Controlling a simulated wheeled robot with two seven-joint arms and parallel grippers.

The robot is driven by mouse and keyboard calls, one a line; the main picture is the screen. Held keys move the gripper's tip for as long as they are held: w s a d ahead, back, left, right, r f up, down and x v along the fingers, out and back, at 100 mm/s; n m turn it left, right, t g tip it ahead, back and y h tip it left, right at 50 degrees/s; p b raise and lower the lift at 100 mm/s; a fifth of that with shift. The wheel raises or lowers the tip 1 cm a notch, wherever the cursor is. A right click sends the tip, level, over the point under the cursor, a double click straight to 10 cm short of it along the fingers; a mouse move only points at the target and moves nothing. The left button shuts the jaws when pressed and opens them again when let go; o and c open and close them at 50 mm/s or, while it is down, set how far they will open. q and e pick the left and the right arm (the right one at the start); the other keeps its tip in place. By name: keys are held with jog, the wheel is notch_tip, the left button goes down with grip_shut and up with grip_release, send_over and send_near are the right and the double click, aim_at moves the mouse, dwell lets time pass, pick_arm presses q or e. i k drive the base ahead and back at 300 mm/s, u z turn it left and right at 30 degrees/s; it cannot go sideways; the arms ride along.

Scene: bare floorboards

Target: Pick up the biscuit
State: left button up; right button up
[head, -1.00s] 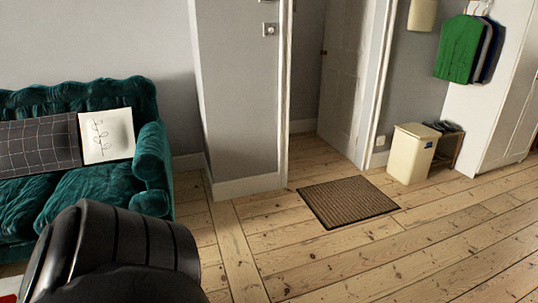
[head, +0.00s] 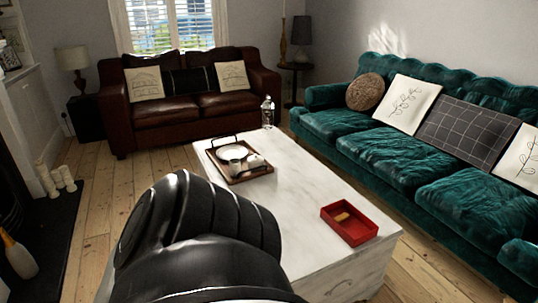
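A small tan piece that looks like the biscuit (head: 342,216) lies inside a shallow red tray (head: 369,236). The red tray sits on the near right end of the white table (head: 302,190). A black rounded link of my own arm fills the lower left and middle of the head view and hides part of the table's near left side. No fingers of either gripper show.
A teal sofa (head: 385,152) is on the right, a brown sofa (head: 204,118) behind. Bare floorboards (head: 97,205) lie left.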

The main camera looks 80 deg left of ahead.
aim_at(342, 217)
jog(key=u, duration=0.7)
jog(key=i, duration=3.05)
jog(key=u, duration=4.3)
